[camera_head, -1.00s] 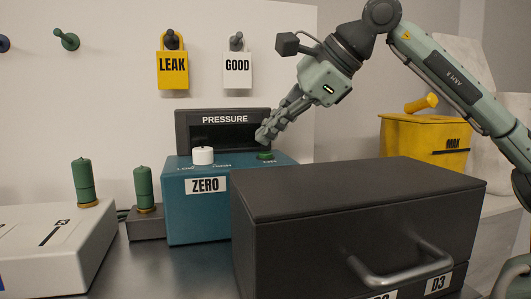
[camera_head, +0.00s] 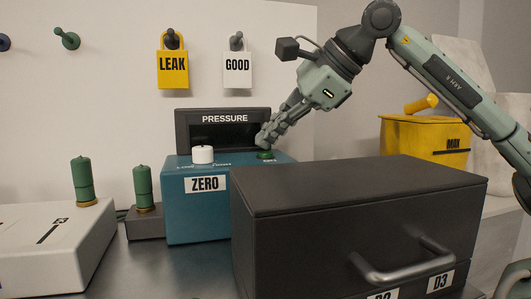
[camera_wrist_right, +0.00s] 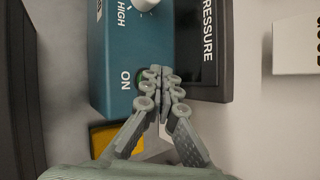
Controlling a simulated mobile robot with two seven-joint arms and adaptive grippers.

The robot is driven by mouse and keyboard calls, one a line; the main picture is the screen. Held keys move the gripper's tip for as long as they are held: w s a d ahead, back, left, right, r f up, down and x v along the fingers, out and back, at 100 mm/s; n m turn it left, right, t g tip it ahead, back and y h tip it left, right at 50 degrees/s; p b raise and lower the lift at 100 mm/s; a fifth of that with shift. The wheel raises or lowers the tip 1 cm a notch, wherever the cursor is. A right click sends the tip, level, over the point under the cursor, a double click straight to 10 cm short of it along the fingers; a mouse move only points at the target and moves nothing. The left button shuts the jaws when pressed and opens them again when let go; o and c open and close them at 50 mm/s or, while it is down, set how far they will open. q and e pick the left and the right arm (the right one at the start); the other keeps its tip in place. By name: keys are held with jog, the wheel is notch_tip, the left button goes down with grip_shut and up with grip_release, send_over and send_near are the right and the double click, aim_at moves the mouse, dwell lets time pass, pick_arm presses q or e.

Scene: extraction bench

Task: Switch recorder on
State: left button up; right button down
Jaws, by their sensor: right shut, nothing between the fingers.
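The blue box (camera_head: 195,222) carries a dark PRESSURE display (camera_head: 224,133), a white knob (camera_head: 203,154) and a green button (camera_head: 265,155) on its top. The box also shows in the right wrist view (camera_wrist_right: 140,48), where the button beside the word ON is mostly hidden by my fingers. My right gripper (camera_head: 264,142) is shut and empty, its fingertips pointing down just above or at the green button. I cannot tell whether they touch it. The right gripper also shows in the right wrist view (camera_wrist_right: 160,72). The display looks dark. My left gripper is not in view.
A dark drawer cabinet (camera_head: 350,185) stands close in front of the blue box, below my right arm. Green cylinders (camera_head: 83,180) stand at the left. LEAK (camera_head: 173,75) and GOOD (camera_head: 237,75) tags hang behind. A yellow bin (camera_head: 400,140) is at the right.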

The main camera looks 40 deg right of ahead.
aim_at(270, 152)
jog(key=shift+f+b, duration=0.4)
jog(key=shift+f, duration=0.05)
dwell(0.3)
jog(key=shift+r, duration=0.1)
jog(key=shift+r+p, duration=0.75)
jog(key=shift+p, duration=0.1)
notch_tip(270, 152, up, 5)
jog(key=p, duration=0.5)
dwell(0.8)
